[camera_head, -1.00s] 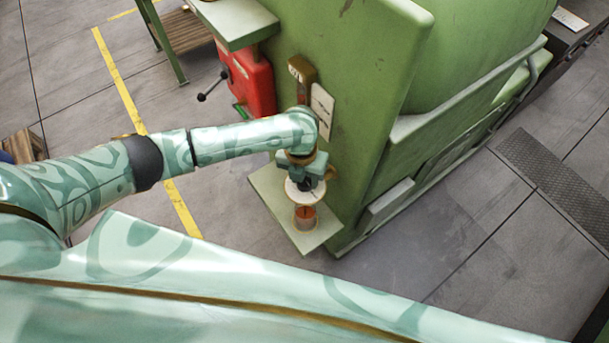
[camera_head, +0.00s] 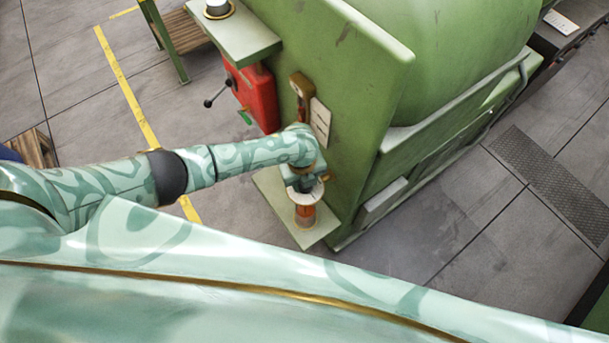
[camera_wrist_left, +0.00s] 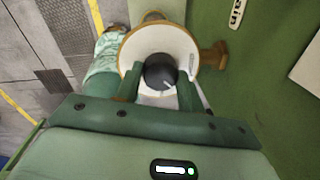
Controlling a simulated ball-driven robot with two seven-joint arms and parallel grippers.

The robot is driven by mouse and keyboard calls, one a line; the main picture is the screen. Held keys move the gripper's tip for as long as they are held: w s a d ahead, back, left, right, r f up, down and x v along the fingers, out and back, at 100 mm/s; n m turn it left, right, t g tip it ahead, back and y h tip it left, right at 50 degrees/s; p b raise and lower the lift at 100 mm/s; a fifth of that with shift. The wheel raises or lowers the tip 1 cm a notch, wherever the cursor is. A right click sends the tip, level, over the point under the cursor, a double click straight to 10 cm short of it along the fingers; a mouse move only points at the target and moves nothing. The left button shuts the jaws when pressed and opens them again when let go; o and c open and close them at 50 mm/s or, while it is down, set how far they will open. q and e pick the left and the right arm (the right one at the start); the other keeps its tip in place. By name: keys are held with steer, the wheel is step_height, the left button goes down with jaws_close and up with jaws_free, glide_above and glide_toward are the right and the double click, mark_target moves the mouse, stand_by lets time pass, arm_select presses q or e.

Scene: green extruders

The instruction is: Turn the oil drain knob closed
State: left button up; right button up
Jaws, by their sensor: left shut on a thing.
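The oil drain knob (camera_wrist_left: 160,72) is a dark round knob in front of a white disc (camera_wrist_left: 181,42) with a brown rim, in the left wrist view. A label ending in "ain" (camera_wrist_left: 237,13) is on the green panel to its right. My left gripper (camera_wrist_left: 158,88) has its green fingers on both sides of the knob and is shut on it. In the head view my left gripper (camera_head: 304,182) is at the white disc (camera_head: 309,193), and the arm hides most of the knob. My right gripper is not in view.
The green machine (camera_head: 345,110) rises right beside the gripper. A green shelf (camera_head: 272,192) with an orange-brown cylinder (camera_head: 305,214) is below it. A red box (camera_head: 253,95) with a black-knobbed lever (camera_head: 219,90) stands further back.

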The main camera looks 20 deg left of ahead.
arm_select(q)
steer(key=n+p, duration=0.3)
steer(key=n, duration=0.2)
steer(key=shift+d+r+n, duration=0.1)
steer(key=shift+r+n, duration=0.05)
steer(key=shift+n, duration=0.15)
steer(key=shift+n+y+p, duration=0.3)
steer(key=shift+n+p, duration=0.6)
steer(key=shift+n, duration=1.2)
steer(key=o, duration=1)
steer(key=shift+c, duration=0.2)
